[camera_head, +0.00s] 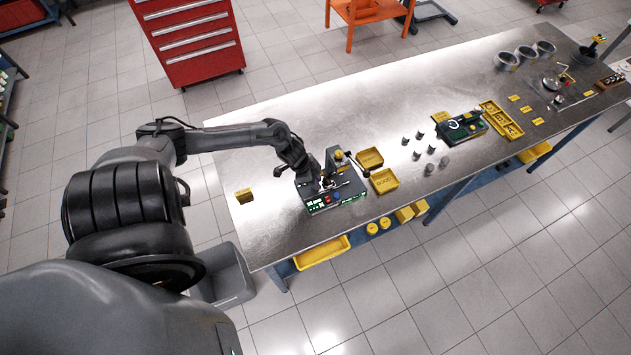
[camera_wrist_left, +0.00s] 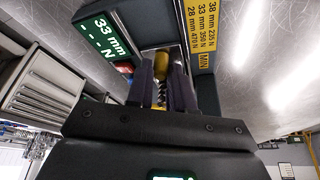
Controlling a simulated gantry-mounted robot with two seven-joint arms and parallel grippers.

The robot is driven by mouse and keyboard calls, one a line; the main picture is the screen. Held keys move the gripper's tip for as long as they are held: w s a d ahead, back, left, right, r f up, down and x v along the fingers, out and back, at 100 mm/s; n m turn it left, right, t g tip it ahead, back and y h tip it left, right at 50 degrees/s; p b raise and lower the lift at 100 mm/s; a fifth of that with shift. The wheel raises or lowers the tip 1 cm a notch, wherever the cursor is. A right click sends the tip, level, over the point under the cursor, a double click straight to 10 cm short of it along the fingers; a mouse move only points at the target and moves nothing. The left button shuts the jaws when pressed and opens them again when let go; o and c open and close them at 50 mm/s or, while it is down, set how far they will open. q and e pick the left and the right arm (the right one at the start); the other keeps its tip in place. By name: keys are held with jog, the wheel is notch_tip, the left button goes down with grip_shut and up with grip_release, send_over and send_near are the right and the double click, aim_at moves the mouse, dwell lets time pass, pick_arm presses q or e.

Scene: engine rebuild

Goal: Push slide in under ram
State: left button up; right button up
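The spring tester (camera_head: 335,190) stands on the bench in the head view, with a dark base and a lit front panel. Its display (camera_wrist_left: 105,38) reads 33 mm with dashes for N in the left wrist view. My left gripper (camera_head: 322,181) is down at the tester. In the left wrist view its two dark fingers (camera_wrist_left: 162,78) stand apart, with a yellow cylindrical part (camera_wrist_left: 162,64) and a coil spring (camera_wrist_left: 161,96) showing between them. Whether the fingers grip anything is unclear. The slide and ram cannot be clearly told apart here. My right gripper is not in view.
Two yellow bins (camera_head: 384,181) stand close right of the tester. Several small grey cylindrical parts (camera_head: 429,169) stand farther right, beside a second dark device (camera_head: 461,128). The bench's near edge is close to the tester.

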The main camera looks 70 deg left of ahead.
pick_arm(q)
jog(key=o, duration=0.3)
jog(key=shift+p+v, duration=1)
jog(key=shift+v, duration=4.4)
jog(key=shift+w, duration=0.1)
